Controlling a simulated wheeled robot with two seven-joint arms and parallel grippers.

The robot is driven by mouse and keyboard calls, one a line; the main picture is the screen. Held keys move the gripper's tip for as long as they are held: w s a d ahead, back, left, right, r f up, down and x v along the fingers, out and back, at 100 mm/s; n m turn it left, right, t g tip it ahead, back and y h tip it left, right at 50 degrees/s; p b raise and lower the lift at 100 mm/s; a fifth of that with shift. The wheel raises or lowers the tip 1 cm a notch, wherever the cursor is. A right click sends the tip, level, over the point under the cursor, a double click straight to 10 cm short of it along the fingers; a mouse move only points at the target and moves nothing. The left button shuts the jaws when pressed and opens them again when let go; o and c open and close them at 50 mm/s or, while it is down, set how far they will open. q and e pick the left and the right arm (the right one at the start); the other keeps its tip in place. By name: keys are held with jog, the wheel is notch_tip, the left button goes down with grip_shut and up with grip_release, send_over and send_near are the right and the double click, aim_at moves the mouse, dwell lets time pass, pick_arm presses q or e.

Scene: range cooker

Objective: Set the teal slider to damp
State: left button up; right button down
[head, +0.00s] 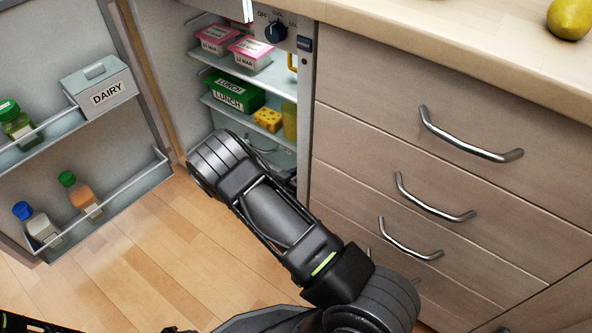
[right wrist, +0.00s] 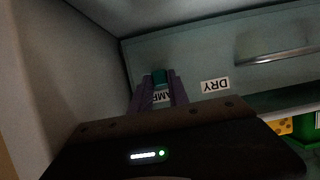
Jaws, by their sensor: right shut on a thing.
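The teal slider (right wrist: 159,76) shows in the right wrist view between the fingers of my right gripper (right wrist: 159,88), which is shut on it. The slider stands at a label (right wrist: 162,97) reading "AMP", the rest of it hidden by the fingers. The DRY label (right wrist: 215,84) lies to the right of the slider, apart from it. In the head view my right arm reaches low into the open fridge, and its gripper and the slider are hidden there. My left gripper is not in view.
The fridge door (head: 55,75) stands open at left with a DAIRY box (head: 101,88) and bottles. Shelves hold a green LUNCH box (head: 233,91), cheese (head: 267,119) and pink-lidded tubs. A drawer unit (head: 375,125) stands close right of the fridge.

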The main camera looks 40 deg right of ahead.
jog(key=shift+s+d, duration=0.1)
jog(key=shift+s, duration=0.1)
jog(key=c, duration=1.5)
grip_release()
jog(key=p+v, duration=0.2)
jog(key=v, duration=0.5)
jog(key=shift+a+r+p, duration=0.1)
jog(key=shift+a+p, duration=0.25)
